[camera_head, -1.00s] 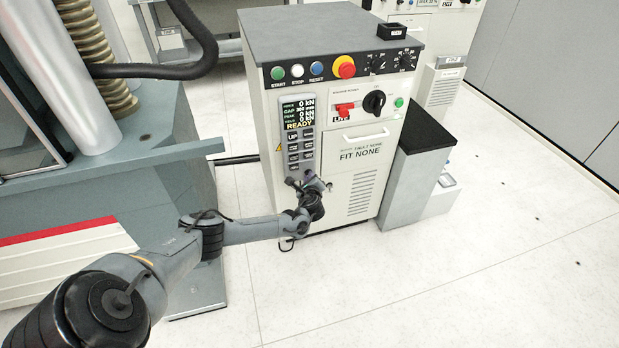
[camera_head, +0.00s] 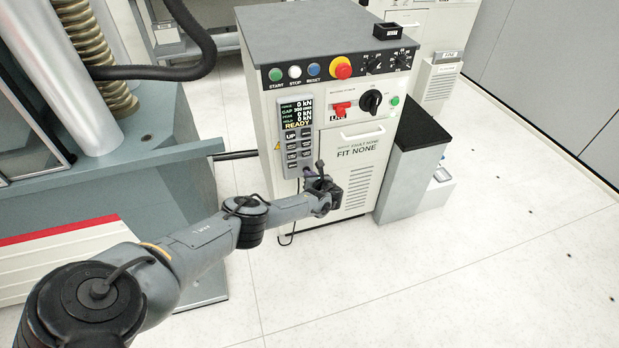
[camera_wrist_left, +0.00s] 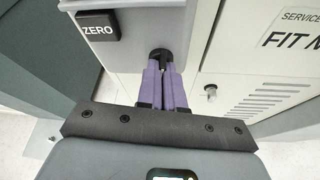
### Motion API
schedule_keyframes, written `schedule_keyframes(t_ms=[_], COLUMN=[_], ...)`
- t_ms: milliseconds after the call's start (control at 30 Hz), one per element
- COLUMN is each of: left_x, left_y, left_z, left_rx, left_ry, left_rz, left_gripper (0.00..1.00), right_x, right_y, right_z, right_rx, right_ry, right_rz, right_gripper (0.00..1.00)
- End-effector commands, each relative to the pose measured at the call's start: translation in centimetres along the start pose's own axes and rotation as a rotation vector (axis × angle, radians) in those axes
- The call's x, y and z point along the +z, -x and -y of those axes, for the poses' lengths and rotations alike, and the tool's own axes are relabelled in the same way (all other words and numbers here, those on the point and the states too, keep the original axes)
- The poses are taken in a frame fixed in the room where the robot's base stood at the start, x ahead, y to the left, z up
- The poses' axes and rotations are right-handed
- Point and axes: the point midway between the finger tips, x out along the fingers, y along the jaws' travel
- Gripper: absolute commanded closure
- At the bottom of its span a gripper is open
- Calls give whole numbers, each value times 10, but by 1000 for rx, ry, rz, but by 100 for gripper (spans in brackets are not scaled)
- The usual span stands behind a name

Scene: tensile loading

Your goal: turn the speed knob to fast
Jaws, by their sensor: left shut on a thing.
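The grey control pendant (camera_head: 297,138) is on the front left of the cabinet. Its screen reads READY. My left gripper (camera_head: 308,172) is at the lower end of the pendant. In the left wrist view, the purple fingers of my left gripper (camera_wrist_left: 162,80) are closed together on a small black knob-like part (camera_wrist_left: 161,56) at the pendant's lower end, right of the ZERO button (camera_wrist_left: 98,25). The fingers hide part of it, and no speed marking is readable. My right gripper is in neither view.
The cabinet (camera_head: 330,35) has coloured buttons, a red emergency stop (camera_head: 341,68), two black dials (camera_head: 375,64) and a black rotary switch (camera_head: 370,101). A grey box with a black top (camera_head: 423,127) stands to the right. The large teal machine (camera_head: 110,165) is at left.

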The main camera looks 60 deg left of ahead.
Motion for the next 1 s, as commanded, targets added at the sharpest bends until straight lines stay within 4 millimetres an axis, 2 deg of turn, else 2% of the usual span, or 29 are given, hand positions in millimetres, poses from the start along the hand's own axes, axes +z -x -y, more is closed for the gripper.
schedule_keyframes(t_ms=[100, 500, 1000], left_x=[-3, -5, -5], left_y=[-3, -3, -3], left_z=[1, 3, 3], left_rx=[42, 141, 168], left_ry=[-99, -343, -419], left_rz=[2, 0, -3], left_gripper=[100, 100, 100], right_x=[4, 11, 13], right_y=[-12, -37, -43], right_z=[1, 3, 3], right_rx=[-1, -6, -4], right_ry=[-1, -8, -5], right_rz=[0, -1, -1], right_gripper=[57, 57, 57])
